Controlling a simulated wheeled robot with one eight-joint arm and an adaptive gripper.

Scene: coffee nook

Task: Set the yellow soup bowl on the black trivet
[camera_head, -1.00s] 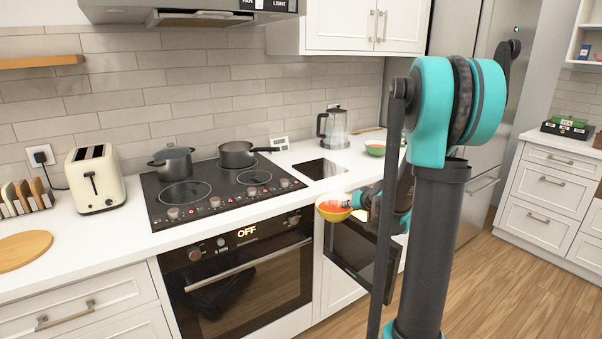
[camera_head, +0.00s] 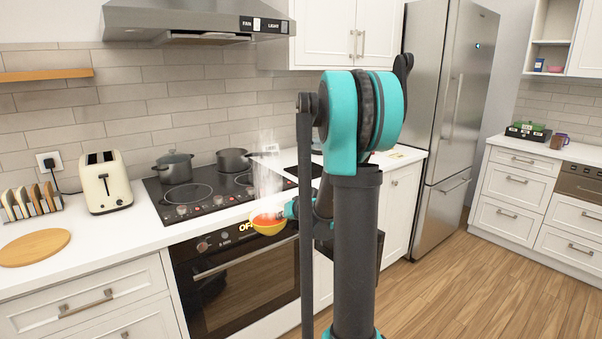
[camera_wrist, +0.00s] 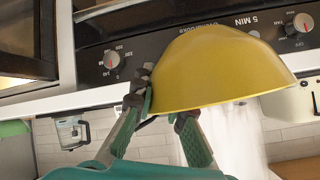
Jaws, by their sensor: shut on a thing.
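The yellow soup bowl (camera_head: 268,228) holds orange-red soup, and steam rises above it. It hangs in the air in front of the right part of the oven, near the counter edge. My gripper (camera_head: 288,210) is shut on its right side. In the wrist view the bowl (camera_wrist: 215,70) shows its yellow outer side, with my gripper's fingers (camera_wrist: 160,106) at its edge. A flat black square, which looks like the black trivet (camera_head: 312,171), lies on the counter right of the cooktop. My arm hides part of it.
The cooktop (camera_head: 205,194) bears a lidded pot (camera_head: 174,168) and a saucepan (camera_head: 233,160). A toaster (camera_head: 104,183) and a round wooden board (camera_head: 34,247) are at the left. The oven handle (camera_head: 240,258) juts out below the bowl. Floor is clear at the right.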

